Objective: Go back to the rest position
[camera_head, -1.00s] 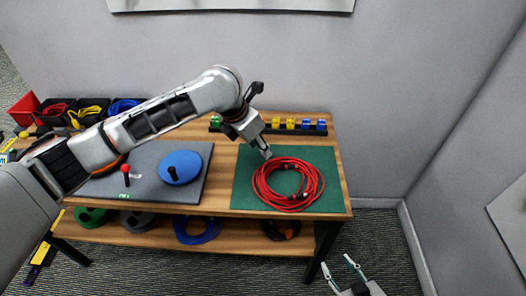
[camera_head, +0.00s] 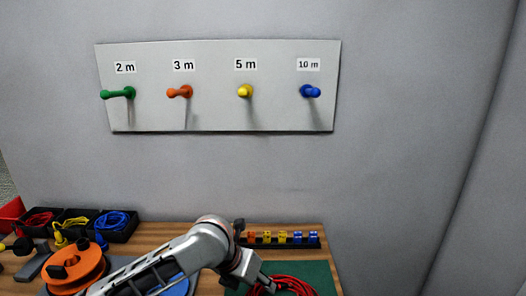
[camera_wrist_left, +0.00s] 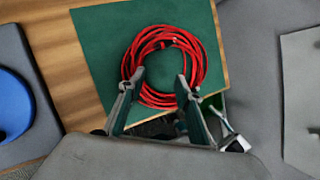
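My left gripper (camera_head: 268,287) is low in the head view, by the red cable coil (camera_head: 292,282), which the bottom edge cuts off. In the left wrist view my left gripper (camera_wrist_left: 160,78) has its fingers apart with nothing held between them. The coil (camera_wrist_left: 200,55) lies on a green mat (camera_wrist_left: 100,45), ahead of the fingers and partly overlapped by them. My right gripper is outside the head view. Part of it seems to show at the lower right in the left wrist view (camera_wrist_left: 226,128); its opening is unclear.
A wall board (camera_head: 215,115) has four pegs labelled 2 m, 3 m, 5 m and 10 m, all bare. Black bins (camera_head: 120,230) with cables stand at the back left. An orange spool (camera_head: 75,268) is left of my arm. Coloured blocks (camera_head: 282,237) line the table's back.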

